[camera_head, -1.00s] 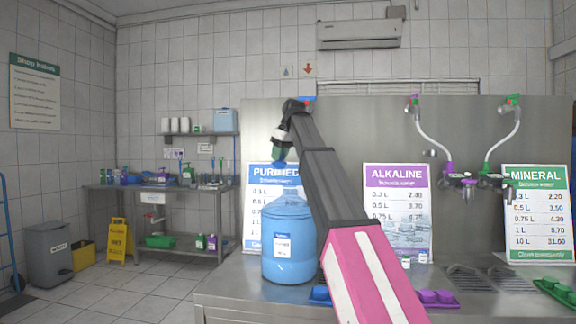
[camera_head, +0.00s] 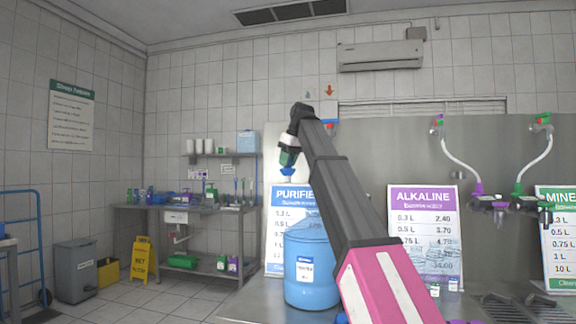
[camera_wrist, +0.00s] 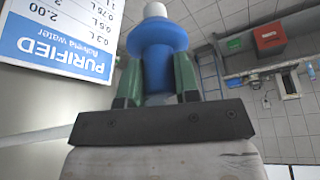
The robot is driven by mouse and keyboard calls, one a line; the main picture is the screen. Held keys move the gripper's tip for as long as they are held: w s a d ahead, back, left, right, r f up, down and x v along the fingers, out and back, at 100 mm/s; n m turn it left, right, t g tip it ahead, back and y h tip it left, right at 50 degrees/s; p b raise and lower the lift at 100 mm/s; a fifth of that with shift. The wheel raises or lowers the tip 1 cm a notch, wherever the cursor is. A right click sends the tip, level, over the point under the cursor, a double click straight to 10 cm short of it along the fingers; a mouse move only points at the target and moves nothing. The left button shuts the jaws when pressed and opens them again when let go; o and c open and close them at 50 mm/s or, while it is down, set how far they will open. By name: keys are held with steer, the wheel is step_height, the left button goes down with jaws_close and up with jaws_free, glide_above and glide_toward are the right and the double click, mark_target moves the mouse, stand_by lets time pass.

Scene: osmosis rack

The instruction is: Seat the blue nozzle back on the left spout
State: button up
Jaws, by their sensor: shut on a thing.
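My gripper (camera_head: 289,158) is shut on the blue nozzle (camera_head: 288,172), which hangs below it in the head view, above and left of the big blue bottle. In the wrist view, the green fingers of my gripper (camera_wrist: 157,84) close on both sides of the blue nozzle (camera_wrist: 160,57). The nozzle has a wide flange and a white end pointing up in that picture. The left spout is not clearly seen; my arm covers that area. A small blue and red part (camera_head: 330,124) shows behind my arm at the panel's top.
The blue bottle (camera_head: 311,268) stands on the steel counter beside my arm. The PURIFIED sign (camera_head: 283,232) is behind it and large in the wrist view (camera_wrist: 60,40). ALKALINE (camera_head: 424,235) and MINERAL signs and two other taps are to the right. A side table (camera_head: 190,208) is at left.

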steer(key=shift+r, duration=1.3)
steer(key=shift+w+d, duration=4.25)
steer(key=shift+d, duration=0.9)
steer(key=shift+w+d, duration=4.2)
steer(key=shift+d, duration=0.95)
steer(key=shift+w+d, duration=4.25)
steer(key=shift+d, duration=0.9)
steer(key=shift+f, duration=0.25)
